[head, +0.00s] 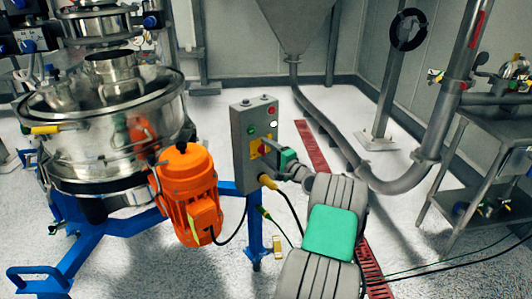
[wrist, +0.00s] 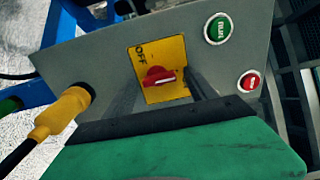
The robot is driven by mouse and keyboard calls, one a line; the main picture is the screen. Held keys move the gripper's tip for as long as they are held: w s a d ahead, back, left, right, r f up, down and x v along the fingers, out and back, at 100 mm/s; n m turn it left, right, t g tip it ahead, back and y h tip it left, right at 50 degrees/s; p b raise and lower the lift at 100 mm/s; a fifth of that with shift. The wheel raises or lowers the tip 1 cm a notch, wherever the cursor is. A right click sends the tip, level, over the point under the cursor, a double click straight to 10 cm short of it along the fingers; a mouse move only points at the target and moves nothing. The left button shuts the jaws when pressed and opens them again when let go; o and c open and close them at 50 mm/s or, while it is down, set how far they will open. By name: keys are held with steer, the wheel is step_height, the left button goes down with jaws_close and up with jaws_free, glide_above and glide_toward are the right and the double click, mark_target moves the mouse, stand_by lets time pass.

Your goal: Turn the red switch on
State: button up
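The red switch (wrist: 158,77) is a rotary knob on a yellow plate (wrist: 172,50) marked "OFF", on the front of a grey control box (wrist: 90,65). In the wrist view its grip lies roughly level across the picture. In the head view the red switch (head: 264,149) shows small, partly hidden by my gripper. My gripper (wrist: 160,92) is close to the panel, with its dark fingers apart on either side of the knob. It looks open; I cannot tell whether a finger touches the knob. In the head view my gripper (head: 276,158) reaches the box from the right.
A green button (wrist: 218,29) and a red button (wrist: 250,81) sit beside the plate. A yellow cable plug (wrist: 62,112) sticks out near the box's lower edge. An orange motor (head: 188,190) and a steel sifter (head: 105,130) stand left of the box (head: 243,135).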

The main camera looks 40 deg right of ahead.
steer(key=s, duration=0.7)
steer(key=shift+s+a, duration=0.15)
steer(key=shift+s, duration=0.25)
